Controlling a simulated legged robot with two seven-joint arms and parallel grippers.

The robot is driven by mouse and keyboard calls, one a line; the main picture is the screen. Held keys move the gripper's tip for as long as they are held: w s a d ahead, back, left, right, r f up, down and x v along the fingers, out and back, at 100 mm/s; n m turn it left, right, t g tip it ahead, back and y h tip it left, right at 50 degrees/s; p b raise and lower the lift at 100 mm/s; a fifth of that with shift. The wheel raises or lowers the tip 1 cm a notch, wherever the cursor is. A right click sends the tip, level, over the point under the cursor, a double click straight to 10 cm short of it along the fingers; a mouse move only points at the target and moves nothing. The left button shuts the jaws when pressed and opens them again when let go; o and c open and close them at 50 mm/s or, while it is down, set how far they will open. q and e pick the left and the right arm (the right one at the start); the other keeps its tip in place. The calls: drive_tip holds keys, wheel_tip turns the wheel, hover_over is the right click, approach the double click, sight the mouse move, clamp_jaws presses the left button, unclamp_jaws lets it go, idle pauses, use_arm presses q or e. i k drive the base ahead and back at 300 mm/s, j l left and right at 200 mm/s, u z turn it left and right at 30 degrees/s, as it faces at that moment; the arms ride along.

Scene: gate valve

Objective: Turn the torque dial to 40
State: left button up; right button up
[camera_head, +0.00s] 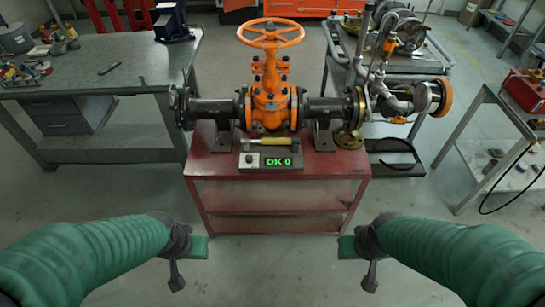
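The torque box (270,160) is a dark box at the front of the red stand's top. Its green display reads what looks like "OK 0". A small light dial (249,160) sits on the left of its face. The orange gate valve (270,90) with its round handwheel (270,33) stands behind the box. My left gripper (187,262) and my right gripper (359,262) hang low in front of the stand, on either side and apart from it. Both look empty, but their finger gaps are unclear.
The red stand (275,200) has lower shelves. A yellow-handled tool (262,143) lies behind the box. A grey workbench (110,70) with tools is at left. A cart with pipework (395,75) and another table (510,105) are at right. Floor in front is clear.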

sight(249, 158)
drive_tip(key=i+j, duration=0.15)
drive_tip(key=i, duration=0.3)
drive_tip(key=i+j, duration=0.15)
drive_tip(key=i, duration=0.3)
drive_tip(key=i+j, duration=0.2)
drive_tip(key=i, duration=0.25)
